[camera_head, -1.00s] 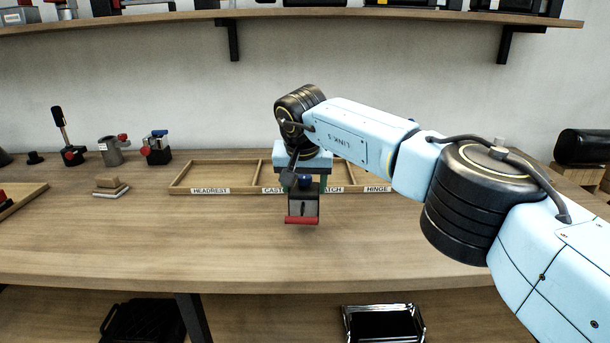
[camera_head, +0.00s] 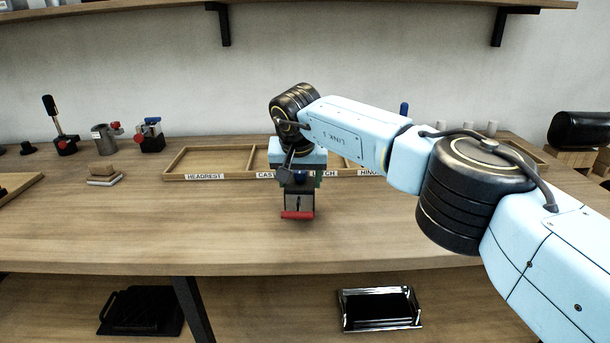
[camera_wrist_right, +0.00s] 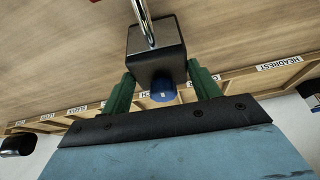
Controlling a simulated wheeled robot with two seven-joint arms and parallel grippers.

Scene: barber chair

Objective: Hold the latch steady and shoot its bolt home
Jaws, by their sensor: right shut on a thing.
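The latch is a small dark grey block (camera_head: 299,203) with a red bar (camera_head: 297,215) at its lower front and a blue knob (camera_head: 301,177) on top. My right gripper (camera_head: 300,182) is shut on it, above the middle of the bench. In the right wrist view the block (camera_wrist_right: 157,42) sits between the green fingers of my right gripper (camera_wrist_right: 161,85), with the blue knob (camera_wrist_right: 162,90) towards the palm. A shiny metal rod (camera_wrist_right: 143,20) runs along the block away from the palm. I cannot tell how far the bolt is shot. My left gripper is out of view.
A labelled wooden tray (camera_head: 205,177) lies behind my right gripper, partly hidden by it. Small blocks (camera_head: 104,175) and several fixtures, including a grey cup (camera_head: 104,139), stand at the left. The bench front is clear. A black headrest-like cushion (camera_head: 580,128) is at the far right.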

